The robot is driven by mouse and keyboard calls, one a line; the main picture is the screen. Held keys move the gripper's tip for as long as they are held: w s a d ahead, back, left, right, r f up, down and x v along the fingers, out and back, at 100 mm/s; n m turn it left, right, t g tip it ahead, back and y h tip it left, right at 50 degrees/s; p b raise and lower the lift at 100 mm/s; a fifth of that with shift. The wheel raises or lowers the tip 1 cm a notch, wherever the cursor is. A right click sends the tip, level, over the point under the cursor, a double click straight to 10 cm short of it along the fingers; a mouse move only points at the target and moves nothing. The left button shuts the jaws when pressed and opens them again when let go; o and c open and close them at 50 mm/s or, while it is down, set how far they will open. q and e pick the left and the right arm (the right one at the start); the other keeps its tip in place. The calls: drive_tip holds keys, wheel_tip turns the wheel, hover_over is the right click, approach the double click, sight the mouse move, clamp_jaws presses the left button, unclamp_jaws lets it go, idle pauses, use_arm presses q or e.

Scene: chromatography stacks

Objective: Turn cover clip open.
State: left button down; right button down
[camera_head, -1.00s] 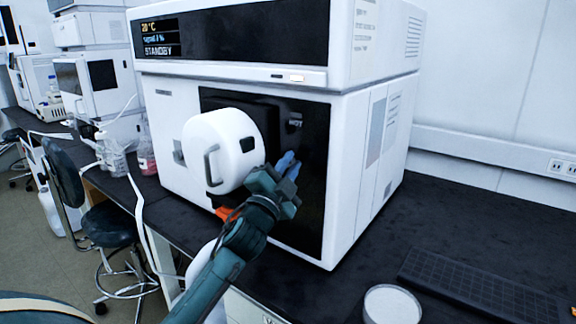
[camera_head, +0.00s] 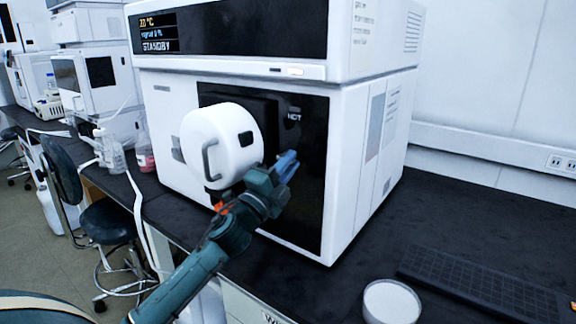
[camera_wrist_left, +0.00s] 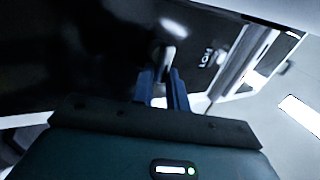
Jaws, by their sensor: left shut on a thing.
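The white round cover (camera_head: 222,147) with a grey handle stands out from the instrument's black front panel (camera_head: 305,150) in the head view. My left gripper (camera_head: 287,166) is just right of the cover, its blue fingers pointing at the panel. In the left wrist view its fingers (camera_wrist_left: 162,88) are shut on a small pale clip (camera_wrist_left: 168,53), which stands against the dark panel. The clip is hidden behind the fingers in the head view. How far it is turned is hard to tell. My right gripper is not in view.
The white instrument (camera_head: 361,160) stands on a black bench (camera_head: 450,220). A round white container (camera_head: 391,301) and a dark keyboard-like mat (camera_head: 480,285) lie at the right. An orange part (camera_head: 222,207) shows below the cover. A stool (camera_head: 109,222) stands at the left.

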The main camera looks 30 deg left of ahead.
use_arm(q)
drive_tip(key=shift+d+f, duration=0.1)
drive_tip(key=shift+f, duration=0.2)
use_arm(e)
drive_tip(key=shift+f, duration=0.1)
use_arm(q)
drive_tip(key=c, duration=1.7)
unclamp_jaws()
drive_tip(key=shift+o, duration=1.2)
drive_tip(key=shift+r, duration=0.15)
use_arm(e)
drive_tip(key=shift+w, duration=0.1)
use_arm(q)
drive_tip(key=b+v, duration=0.2)
drive_tip(key=v, duration=1.1)
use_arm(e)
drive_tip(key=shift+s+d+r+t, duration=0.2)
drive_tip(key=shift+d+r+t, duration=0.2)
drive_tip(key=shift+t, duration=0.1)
use_arm(q)
drive_tip(key=shift+r, duration=0.1)
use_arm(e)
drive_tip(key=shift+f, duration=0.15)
